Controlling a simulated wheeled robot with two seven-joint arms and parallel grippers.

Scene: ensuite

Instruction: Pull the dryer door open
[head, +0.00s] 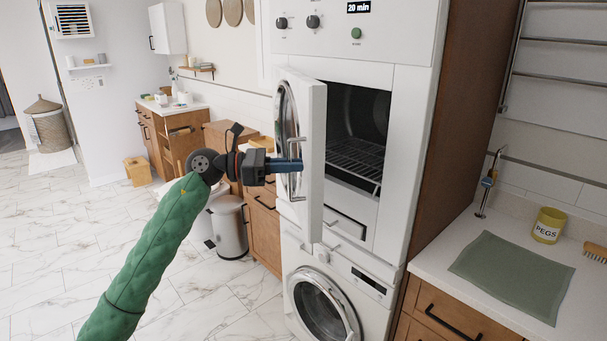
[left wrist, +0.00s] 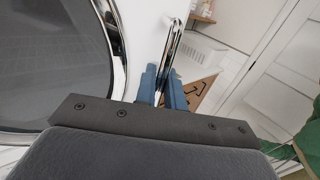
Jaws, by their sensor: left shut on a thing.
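The dryer (head: 412,78) is the upper white machine in the tall stack in the head view. Its door (head: 315,150) stands open, swung out to the left, and the dark inside with a wire rack (head: 352,160) shows. My left gripper (head: 292,165) is at the outer face of the door, shut on the chrome door handle (head: 298,150). In the left wrist view the blue fingers (left wrist: 163,90) close around the handle (left wrist: 176,45), with the round door window (left wrist: 50,60) to the left. My right gripper is not in view.
A washing machine (head: 322,305) sits below the dryer. A counter (head: 575,300) with a green mat (head: 512,275) and a yellow pegs tin (head: 549,225) stands at the right. A bin (head: 230,228) and wooden cabinets stand behind my left arm. The marble floor at left is clear.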

